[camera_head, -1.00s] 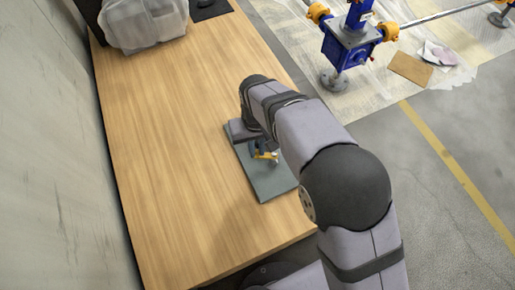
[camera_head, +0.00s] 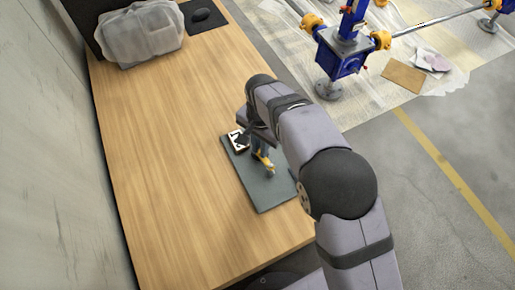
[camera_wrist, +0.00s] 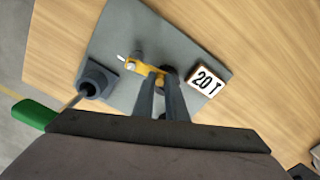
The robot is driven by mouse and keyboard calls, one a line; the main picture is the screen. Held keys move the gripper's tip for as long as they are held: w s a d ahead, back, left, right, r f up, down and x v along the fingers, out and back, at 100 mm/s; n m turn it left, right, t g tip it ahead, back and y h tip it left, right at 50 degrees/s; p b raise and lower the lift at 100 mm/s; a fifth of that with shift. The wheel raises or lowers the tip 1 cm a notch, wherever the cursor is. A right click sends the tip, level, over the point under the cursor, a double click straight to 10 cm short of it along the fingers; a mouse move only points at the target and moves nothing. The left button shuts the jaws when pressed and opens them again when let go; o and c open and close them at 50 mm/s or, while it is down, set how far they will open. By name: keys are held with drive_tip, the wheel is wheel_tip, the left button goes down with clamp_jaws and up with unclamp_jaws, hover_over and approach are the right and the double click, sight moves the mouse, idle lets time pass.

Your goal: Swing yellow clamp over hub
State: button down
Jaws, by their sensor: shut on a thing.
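The yellow clamp (camera_wrist: 135,66) is a short arm low over a grey plate (camera_wrist: 125,30) in the wrist view; it also shows in the head view (camera_head: 263,161). My gripper (camera_wrist: 160,77) is shut on the clamp's right end, with yellow showing between the fingers. A small metallic post (camera_wrist: 138,55) stands against the clamp's upper edge. A dark round part (camera_wrist: 170,72) lies just behind the fingertips, partly hidden. I cannot tell for certain which part is the hub. A dark square block with a round hole (camera_wrist: 95,82) sits left of the clamp.
A rod with a green handle (camera_wrist: 35,115) reaches from the block to the left. The wooden table (camera_head: 170,150) is clear left of the grey plate. A plastic-wrapped object (camera_head: 150,35) stands at its far end.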

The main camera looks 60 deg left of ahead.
drive_tip(key=shift+w+a+m, duration=0.15)
drive_tip(key=shift+w+m, duration=0.4)
drive_tip(key=shift+m, duration=0.55)
drive_tip(key=shift+r, duration=0.1)
drive_tip(key=c, duration=1.8)
unclamp_jaws()
drive_tip(key=shift+o, duration=0.2)
wheel_tip(320, 180, up, 7)
drive_tip(key=b, duration=0.1)
drive_tip(key=shift+r+b, duration=0.15)
drive_tip(key=shift+b, duration=0.25)
